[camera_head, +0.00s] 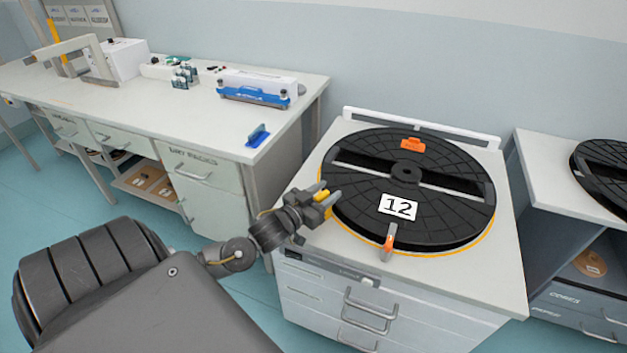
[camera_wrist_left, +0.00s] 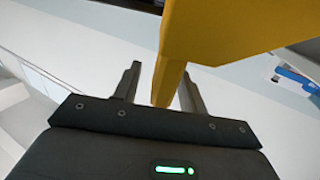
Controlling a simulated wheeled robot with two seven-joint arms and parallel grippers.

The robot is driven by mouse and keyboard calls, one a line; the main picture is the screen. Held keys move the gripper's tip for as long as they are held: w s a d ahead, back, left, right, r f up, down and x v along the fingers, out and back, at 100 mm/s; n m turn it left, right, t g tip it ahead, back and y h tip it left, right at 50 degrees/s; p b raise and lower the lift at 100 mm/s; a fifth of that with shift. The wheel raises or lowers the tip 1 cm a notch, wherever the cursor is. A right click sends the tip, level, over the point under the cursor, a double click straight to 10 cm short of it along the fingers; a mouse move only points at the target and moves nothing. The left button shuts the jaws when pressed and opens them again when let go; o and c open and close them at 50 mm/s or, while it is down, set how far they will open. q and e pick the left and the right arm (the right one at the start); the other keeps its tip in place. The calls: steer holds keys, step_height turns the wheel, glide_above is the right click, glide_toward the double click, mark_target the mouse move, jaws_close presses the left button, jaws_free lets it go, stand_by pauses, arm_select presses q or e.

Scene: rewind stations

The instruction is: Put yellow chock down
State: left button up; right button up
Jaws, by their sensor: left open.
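The yellow chock (camera_head: 321,195) is at the left edge of the black round turntable marked 12 (camera_head: 455,215), over the white station top (camera_head: 345,248). My left gripper (camera_head: 332,198) is at the chock, with its fingers spread. In the left wrist view the chock (camera_wrist_left: 215,35) looms large, and its narrow end reaches down between the two open fingers of my left gripper (camera_wrist_left: 161,88). I cannot tell whether a finger touches it or whether its underside rests on the station top. My right gripper is not in view.
An orange block (camera_head: 412,144) and an orange-and-grey lever (camera_head: 389,242) sit at the turntable's far and near sides. A workbench (camera_head: 200,115) with a blue tool (camera_head: 257,135) stands left. Another station (camera_head: 545,160) stands right.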

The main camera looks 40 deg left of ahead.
arm_select(q)
steer(key=shift+w, duration=0.25)
steer(key=shift+c, duration=0.5)
jaws_close()
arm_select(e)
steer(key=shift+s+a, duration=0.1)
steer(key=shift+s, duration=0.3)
arm_select(q)
steer(key=shift+r, duration=0.2)
